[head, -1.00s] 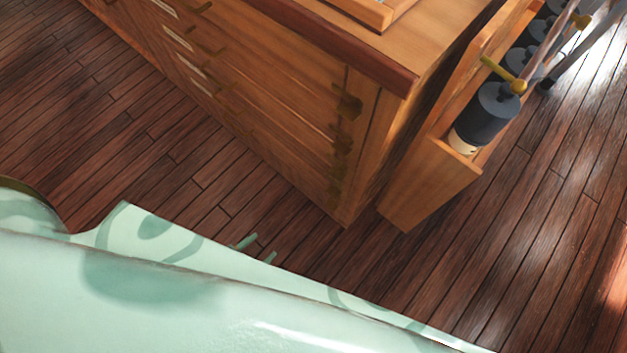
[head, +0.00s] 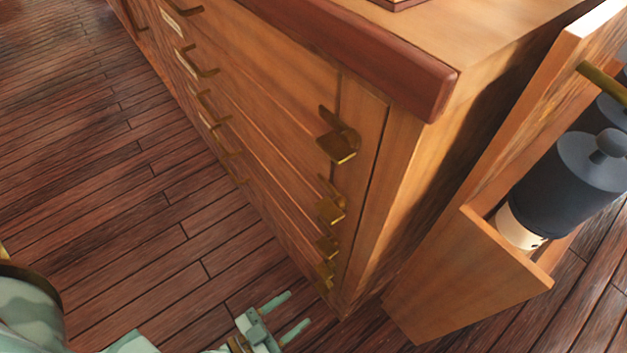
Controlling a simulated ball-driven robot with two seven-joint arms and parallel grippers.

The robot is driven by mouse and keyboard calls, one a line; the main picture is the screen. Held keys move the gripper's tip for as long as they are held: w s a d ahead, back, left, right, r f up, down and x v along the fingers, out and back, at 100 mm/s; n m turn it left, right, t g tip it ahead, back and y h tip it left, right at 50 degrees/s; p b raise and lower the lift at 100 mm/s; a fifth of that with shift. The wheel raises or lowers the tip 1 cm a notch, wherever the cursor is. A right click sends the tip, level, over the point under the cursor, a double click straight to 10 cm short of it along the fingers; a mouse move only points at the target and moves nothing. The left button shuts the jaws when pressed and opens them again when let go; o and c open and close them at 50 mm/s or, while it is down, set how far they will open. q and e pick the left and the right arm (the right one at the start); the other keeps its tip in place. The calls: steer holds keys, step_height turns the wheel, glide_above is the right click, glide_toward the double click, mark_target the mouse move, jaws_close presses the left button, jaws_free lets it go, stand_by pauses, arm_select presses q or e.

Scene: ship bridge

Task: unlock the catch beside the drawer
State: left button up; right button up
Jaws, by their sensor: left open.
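A wooden drawer cabinet (head: 395,190) stands in the middle of the head view. Several brass catches run down its front near the right corner; the top catch (head: 340,137) shows best, and another catch (head: 330,203) is below it. The stacked drawers (head: 262,95) lie left of the catches, with brass handles (head: 196,62). My left gripper (head: 283,314) is at the bottom of the view, its two pale green fingers apart and empty. In the picture it is below and left of the lowest catches, apart from them. My right gripper is not in view.
A wooden rack (head: 470,270) holding dark cylinders (head: 570,180) stands close to the cabinet's right side. A red-brown edge trims the cabinet top (head: 500,50). The plank floor (head: 120,190) is clear left of the cabinet.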

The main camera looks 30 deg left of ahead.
mark_target(320, 281)
arm_select(q)
steer(key=b+x, duration=0.1)
steer(key=x, duration=0.5)
steer(key=shift+w+d, duration=0.15)
steer(key=shift+w, duration=0.25)
steer(key=c, duration=0.7)
steer(key=shift+c, duration=1.4)
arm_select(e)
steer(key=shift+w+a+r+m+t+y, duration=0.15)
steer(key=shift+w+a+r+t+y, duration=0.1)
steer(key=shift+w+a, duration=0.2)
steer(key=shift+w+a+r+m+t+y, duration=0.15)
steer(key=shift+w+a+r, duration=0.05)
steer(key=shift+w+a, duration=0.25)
